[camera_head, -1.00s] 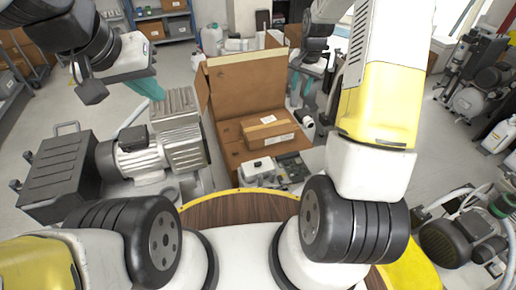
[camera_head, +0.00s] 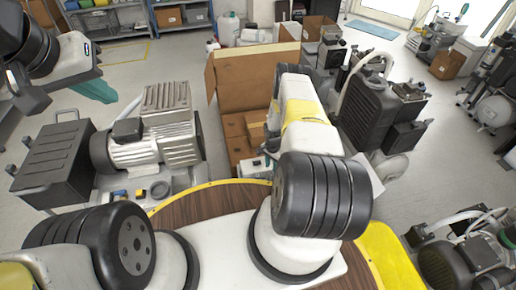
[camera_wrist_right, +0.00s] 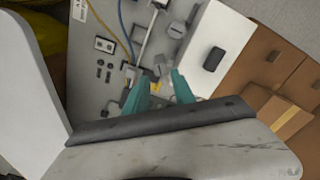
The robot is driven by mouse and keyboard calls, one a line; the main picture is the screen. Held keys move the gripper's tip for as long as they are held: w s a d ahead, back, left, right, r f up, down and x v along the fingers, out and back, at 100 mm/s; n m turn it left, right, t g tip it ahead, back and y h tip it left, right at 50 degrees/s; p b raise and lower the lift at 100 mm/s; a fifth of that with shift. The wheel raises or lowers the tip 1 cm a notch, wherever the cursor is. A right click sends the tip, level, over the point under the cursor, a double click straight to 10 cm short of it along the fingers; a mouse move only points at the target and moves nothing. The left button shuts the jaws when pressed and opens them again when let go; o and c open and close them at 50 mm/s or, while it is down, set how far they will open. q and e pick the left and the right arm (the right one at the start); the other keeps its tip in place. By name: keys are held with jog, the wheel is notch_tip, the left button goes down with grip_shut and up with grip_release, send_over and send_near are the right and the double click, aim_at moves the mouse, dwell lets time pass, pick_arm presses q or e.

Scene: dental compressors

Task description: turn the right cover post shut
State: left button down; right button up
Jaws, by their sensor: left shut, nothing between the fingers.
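In the right wrist view, a grey panel (camera_wrist_right: 95,85) carries several small fittings, a rod and a blue cable. A grey knob-like post (camera_wrist_right: 157,50) stands on it just beyond the fingertips; I cannot tell for sure whether it is the right cover post. My right gripper (camera_wrist_right: 160,78) is open, its two teal fingers apart over the panel, with a small yellow part visible between them. In the head view my right arm hides this gripper. My left gripper (camera_head: 97,91) is shut and empty at the upper left, away from the panel.
A white block with a dark slot (camera_wrist_right: 215,55) stands beside the fingers. An open cardboard box (camera_head: 250,80) stands ahead in the head view. A compressor motor (camera_head: 150,140) with a black case (camera_head: 55,165) is on the left; a black unit (camera_head: 370,105) is on the right.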

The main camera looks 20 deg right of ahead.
aim_at(271, 173)
notch_tip(271, 173, down, 8)
jog(key=shift+r, duration=0.2)
dwell(0.3)
grip_shut()
